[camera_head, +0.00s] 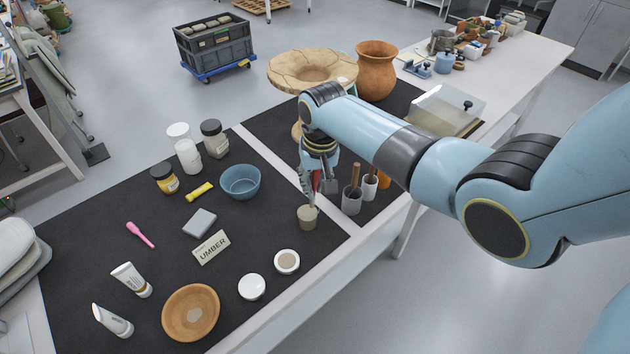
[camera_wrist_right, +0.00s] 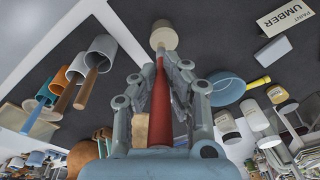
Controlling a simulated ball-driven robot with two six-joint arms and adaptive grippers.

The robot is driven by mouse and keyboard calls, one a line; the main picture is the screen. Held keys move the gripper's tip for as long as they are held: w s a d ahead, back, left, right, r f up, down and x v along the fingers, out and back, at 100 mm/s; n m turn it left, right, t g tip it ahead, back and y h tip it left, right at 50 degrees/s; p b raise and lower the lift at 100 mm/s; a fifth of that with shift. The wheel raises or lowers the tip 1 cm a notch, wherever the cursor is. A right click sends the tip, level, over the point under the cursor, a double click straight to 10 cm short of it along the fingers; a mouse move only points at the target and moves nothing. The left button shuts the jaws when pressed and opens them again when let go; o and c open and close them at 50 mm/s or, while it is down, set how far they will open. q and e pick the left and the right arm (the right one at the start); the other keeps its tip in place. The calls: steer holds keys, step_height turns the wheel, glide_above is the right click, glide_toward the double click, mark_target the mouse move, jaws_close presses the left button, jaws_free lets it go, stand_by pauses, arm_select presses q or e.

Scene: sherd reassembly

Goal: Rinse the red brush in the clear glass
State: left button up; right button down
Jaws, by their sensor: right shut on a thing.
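My right gripper (camera_head: 316,187) is shut on the red brush (camera_head: 316,178), which it holds tip down. In the right wrist view the brush (camera_wrist_right: 161,85) runs between the fingers of the gripper (camera_wrist_right: 160,75) towards a small glass (camera_wrist_right: 164,36). The glass (camera_head: 307,217) stands on the dark mat below the gripper and looks beige and cloudy. The brush's lower end is at the glass's mouth; I cannot tell how deep it reaches. My left gripper is in neither view.
Grey cups (camera_head: 351,202) with brown-handled tools stand close right of the glass. A blue bowl (camera_head: 240,182), an UMBER card (camera_head: 211,247) and round pots (camera_head: 287,261) lie to the left.

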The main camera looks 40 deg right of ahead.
mark_target(315, 174)
steer(key=shift+r, duration=0.1)
steer(key=shift+r, duration=1.4)
